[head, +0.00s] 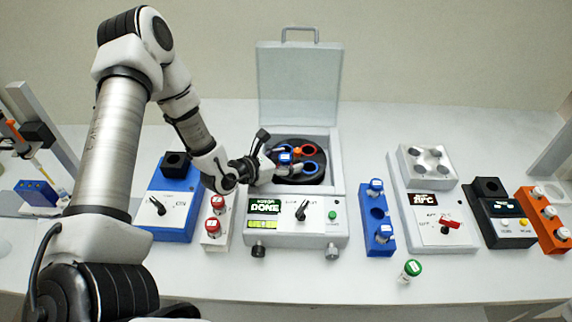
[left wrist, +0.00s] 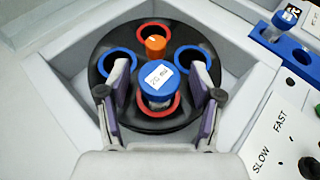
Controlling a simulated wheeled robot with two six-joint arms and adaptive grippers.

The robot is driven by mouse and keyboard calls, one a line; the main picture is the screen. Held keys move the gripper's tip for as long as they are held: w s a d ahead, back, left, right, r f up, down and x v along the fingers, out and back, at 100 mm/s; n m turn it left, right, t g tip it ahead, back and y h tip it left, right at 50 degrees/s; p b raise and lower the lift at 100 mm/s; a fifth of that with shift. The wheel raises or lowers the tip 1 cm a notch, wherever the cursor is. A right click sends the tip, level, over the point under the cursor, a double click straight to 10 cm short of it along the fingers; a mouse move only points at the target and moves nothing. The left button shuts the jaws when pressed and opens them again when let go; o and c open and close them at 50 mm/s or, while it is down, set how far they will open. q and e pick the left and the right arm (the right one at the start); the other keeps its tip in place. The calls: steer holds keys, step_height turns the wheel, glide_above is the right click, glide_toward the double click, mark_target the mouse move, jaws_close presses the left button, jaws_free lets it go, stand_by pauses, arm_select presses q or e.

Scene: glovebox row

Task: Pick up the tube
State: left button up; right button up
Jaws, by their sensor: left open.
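A blue-capped tube (head: 284,157) with a white label on its cap stands in a red-ringed slot of the black rotor (head: 322,158), inside the open centrifuge (head: 293,218). In the left wrist view the tube's cap (left wrist: 155,78) is between the two fingers of my left gripper (left wrist: 159,100). The fingers are spread, with a gap visible on each side of the cap. The tube's lower body is hidden in the slot. In the head view my left gripper (head: 268,160) reaches over the rotor from the left. My right gripper is not in view.
The raised clear lid (head: 299,85) stands behind the rotor. An orange knob (left wrist: 155,44) is at its hub. A white rack (head: 215,240) with red-capped tubes is left, a blue rack (head: 378,214) with blue-capped tubes right. A green-capped tube (head: 411,268) is near the front.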

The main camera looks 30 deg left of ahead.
arm_select(q)
steer(key=shift+s, duration=0.15)
steer(key=shift+a, duration=0.1)
steer(key=c, duration=1.1)
